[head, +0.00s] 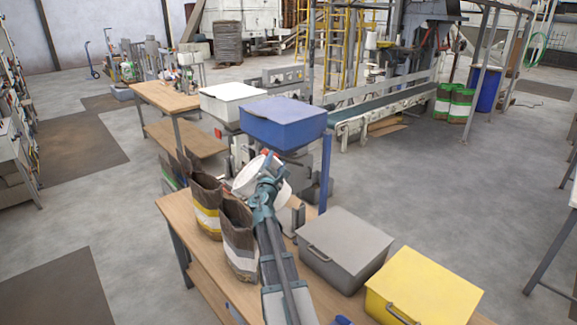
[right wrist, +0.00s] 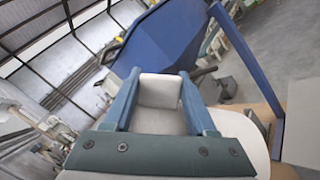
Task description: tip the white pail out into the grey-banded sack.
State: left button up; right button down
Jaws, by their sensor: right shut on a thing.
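The white pail (head: 277,188) is held tilted above the wooden bench in the head view, partly hidden by my right arm. My right gripper (head: 267,170) is shut on it. In the right wrist view, the fingers (right wrist: 160,88) close on a white part, and the pail's pale round side (right wrist: 243,135) shows beyond them. The grey-banded sack (head: 239,238) stands open and upright on the bench, below and left of the pail, apart from it. The pail's contents cannot be seen. My left gripper is not in view.
A yellow-banded sack (head: 206,212) stands left of the grey-banded one. A blue bin (head: 283,124) on a post stands just behind the pail. A grey lidded box (head: 344,245) and a yellow box (head: 424,290) sit on the bench at the right.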

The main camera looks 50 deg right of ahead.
jog(key=w+a+r+n, duration=0.1)
jog(key=w+a+n+p, duration=0.1)
jog(key=n, duration=0.1)
jog(key=shift+w+a+r+t, duration=0.15)
jog(key=shift+w+r+t, duration=0.25)
jog(key=w+a+f+n+b, duration=0.1)
jog(key=w+a+n, duration=0.1)
jog(key=n, duration=0.1)
jog(key=w+a+f+n+t+b, duration=0.1)
jog(key=w+a+n, duration=0.1)
jog(key=w+n, duration=0.1)
jog(key=w+a+f+n+y+b, duration=0.1)
jog(key=w+a+n, duration=0.2)
jog(key=shift+n+t+b, duration=0.4)
jog(key=shift+w+a+f+n+y, duration=0.15)
jog(key=shift+w+a+n+y, duration=0.15)
jog(key=shift+w+a+n, duration=0.45)
jog(key=shift+s+d, duration=0.1)
jog(key=shift+s, duration=0.15)
